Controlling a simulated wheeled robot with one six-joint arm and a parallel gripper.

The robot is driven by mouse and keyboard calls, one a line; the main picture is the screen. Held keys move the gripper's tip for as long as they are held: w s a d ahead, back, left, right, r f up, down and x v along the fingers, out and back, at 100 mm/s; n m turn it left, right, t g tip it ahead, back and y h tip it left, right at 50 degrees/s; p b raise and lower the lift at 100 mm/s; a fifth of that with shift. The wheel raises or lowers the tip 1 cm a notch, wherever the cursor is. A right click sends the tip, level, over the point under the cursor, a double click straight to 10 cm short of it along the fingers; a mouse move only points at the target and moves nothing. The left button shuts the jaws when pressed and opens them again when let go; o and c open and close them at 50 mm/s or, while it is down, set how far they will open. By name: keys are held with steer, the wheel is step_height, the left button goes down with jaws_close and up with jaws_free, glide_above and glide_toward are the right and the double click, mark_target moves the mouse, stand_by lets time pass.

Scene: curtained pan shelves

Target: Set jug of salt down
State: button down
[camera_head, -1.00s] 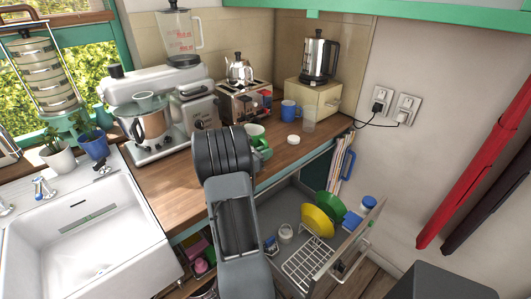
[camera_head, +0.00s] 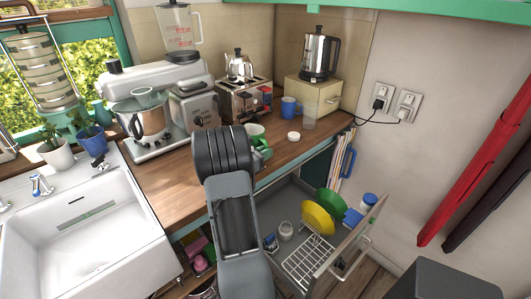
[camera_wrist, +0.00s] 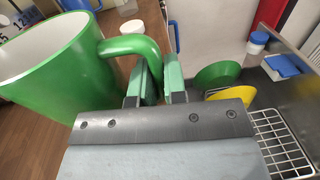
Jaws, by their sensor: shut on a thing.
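The jug is most likely the green cup with a white inside and a thick handle (camera_wrist: 50,65), large at the left of the wrist view. My gripper (camera_wrist: 155,82) is shut on its handle, with the handle between the green-padded fingers. The cup is upright or nearly so. No salt shows, and its base is hidden. In the head view the green cup (camera_head: 263,155) is partly behind my wrist, over the counter's front edge. Whether it touches the counter cannot be told.
The wooden counter (camera_head: 180,190) has a blue mug (camera_head: 290,106), white lid (camera_head: 293,137), toaster (camera_head: 243,98) and mixer behind. An open drawer (camera_head: 265,210) lies below right, with a yellow plate (camera_head: 318,218), green plate (camera_head: 331,203) and wire rack (camera_head: 303,262). The sink (camera_head: 85,235) is left.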

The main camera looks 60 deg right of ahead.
steer(key=shift+f, duration=0.2)
steer(key=c, duration=1.1)
jaws_free()
steer(key=c, duration=0.4)
steer(key=shift+v, duration=0.75)
steer(key=shift+a, duration=0.1)
steer(key=shift+v, duration=6.65)
